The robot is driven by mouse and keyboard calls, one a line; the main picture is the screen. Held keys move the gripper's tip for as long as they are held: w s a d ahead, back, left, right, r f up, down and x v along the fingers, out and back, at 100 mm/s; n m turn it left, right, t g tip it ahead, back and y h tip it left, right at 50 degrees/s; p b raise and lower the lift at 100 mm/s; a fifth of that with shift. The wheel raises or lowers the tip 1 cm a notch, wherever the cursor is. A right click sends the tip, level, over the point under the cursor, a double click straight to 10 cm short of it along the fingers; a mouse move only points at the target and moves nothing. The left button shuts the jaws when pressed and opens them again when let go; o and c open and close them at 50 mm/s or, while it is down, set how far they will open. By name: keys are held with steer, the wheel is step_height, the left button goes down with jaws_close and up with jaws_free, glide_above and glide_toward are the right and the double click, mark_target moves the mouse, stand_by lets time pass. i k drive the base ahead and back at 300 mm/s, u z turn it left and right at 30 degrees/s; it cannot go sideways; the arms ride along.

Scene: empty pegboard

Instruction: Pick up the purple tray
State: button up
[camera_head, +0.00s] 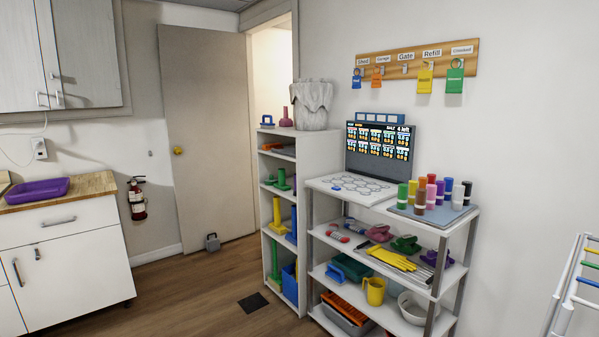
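The purple tray (37,191) is a shallow open tray with rounded corners. It lies flat on the wooden countertop (88,186) at the left edge of the head view, and it looks empty. No gripper or arm shows in this view, so I cannot see where my gripper is relative to the tray.
White cabinets with drawers (70,262) stand under the countertop, and upper cabinets (62,55) hang above. A fire extinguisher (137,199) is on the wall. A white bookcase (300,158) and a loaded shelf rack (318,255) stand right. The wooden floor (190,300) between is mostly clear.

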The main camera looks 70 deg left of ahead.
mark_target(25, 192)
steer(key=u, duration=3.8)
steer(key=k, duration=0.85)
steer(key=i, duration=0.65)
steer(key=z, duration=0.05)
